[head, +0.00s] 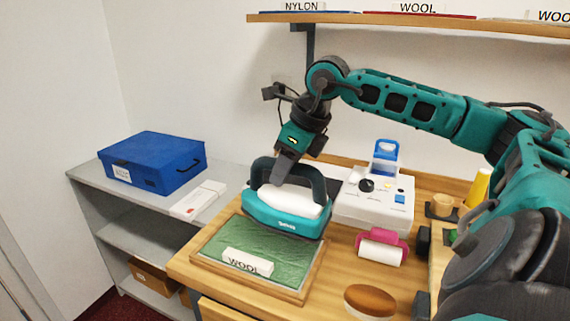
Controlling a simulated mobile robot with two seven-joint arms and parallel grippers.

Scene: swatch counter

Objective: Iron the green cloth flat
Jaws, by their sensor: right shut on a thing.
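The green cloth (225,245) lies in a shallow wooden-edged frame at the front left of the counter. A white card reading WOOL (247,262) lies or stands on its front part. A teal and white iron (285,222) with a dark handle is at the back right of the cloth. Its sole is hidden, so I cannot tell whether it touches the cloth. My right gripper (284,170) reaches down from above and is shut on the iron's handle. My left gripper is not in view.
Right of the iron stands a white box with a dial (372,200). A pink-ended roller (381,247) and a brown oval brush (370,300) lie in front of it. A blue case (152,163) sits on the grey shelf (100,185) at left. A wall shelf (380,18) hangs above.

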